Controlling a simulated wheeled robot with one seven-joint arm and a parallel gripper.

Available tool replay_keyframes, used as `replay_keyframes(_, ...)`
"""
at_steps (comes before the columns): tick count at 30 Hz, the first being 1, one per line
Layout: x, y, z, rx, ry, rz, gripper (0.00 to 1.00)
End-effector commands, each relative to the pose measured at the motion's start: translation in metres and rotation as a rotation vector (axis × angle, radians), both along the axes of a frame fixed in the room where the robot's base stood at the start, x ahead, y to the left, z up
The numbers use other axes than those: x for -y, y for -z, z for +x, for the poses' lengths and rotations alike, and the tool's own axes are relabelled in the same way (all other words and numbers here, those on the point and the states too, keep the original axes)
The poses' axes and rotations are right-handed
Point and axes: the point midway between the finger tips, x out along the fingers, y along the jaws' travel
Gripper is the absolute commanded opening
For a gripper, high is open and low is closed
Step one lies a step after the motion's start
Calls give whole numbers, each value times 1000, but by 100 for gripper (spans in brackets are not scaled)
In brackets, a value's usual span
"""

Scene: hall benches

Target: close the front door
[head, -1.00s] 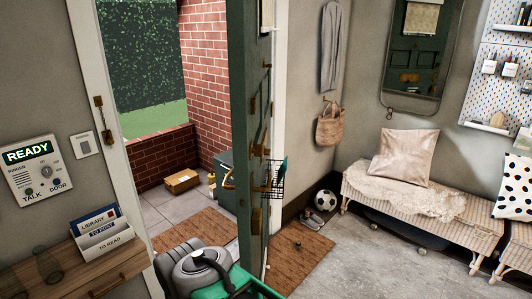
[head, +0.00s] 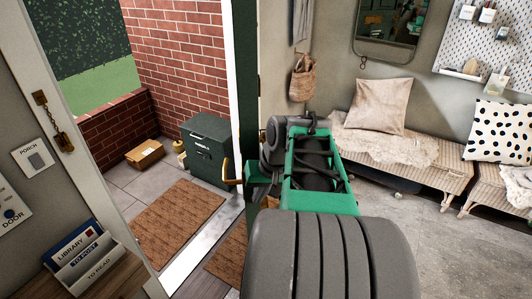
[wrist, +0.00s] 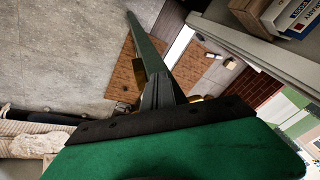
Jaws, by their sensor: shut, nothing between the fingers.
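The front door (head: 245,70) stands open and shows as a narrow dark green upright strip, nearly edge-on. My arm hides its lower part. A brass handle (head: 229,173) shows at its left side. In the wrist view the door is a thin green strip (wrist: 147,45) seen from above, with brass (wrist: 195,98) beside the fingers. My gripper (wrist: 156,84) is shut and empty, its fingers close against the door in that view. I cannot tell whether they touch it. In the head view my arm hides the fingertips.
The doorway opens onto a porch with a mat (head: 175,218), a cardboard parcel (head: 145,154) and a green box (head: 208,148). A wicker bench (head: 430,172) stands along the right wall. A letter rack (head: 84,262) is at lower left. The grey floor (head: 450,255) is clear.

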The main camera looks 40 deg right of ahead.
Motion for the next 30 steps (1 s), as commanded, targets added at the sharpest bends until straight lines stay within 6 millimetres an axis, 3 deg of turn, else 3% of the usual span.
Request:
replay_keyframes(1, 35, -12, -12, 10, 76, 25, 0)
replay_keyframes(3, 80, -28, -28, 48, 156, 59, 0)
replay_keyframes(4, 93, -44, -25, 95, 142, 73, 0)
replay_keyframes(6, 105, -74, -19, 176, 83, 98, 0)
replay_keyframes(9, 116, -105, -26, 245, 22, 116, 0)
replay_keyframes(12, 118, -118, -34, 275, -17, 124, 0)
replay_keyframes(17, 114, -111, -28, 283, -34, 128, 0)
replay_keyframes(30, 97, -39, 25, 280, -35, 127, 0)
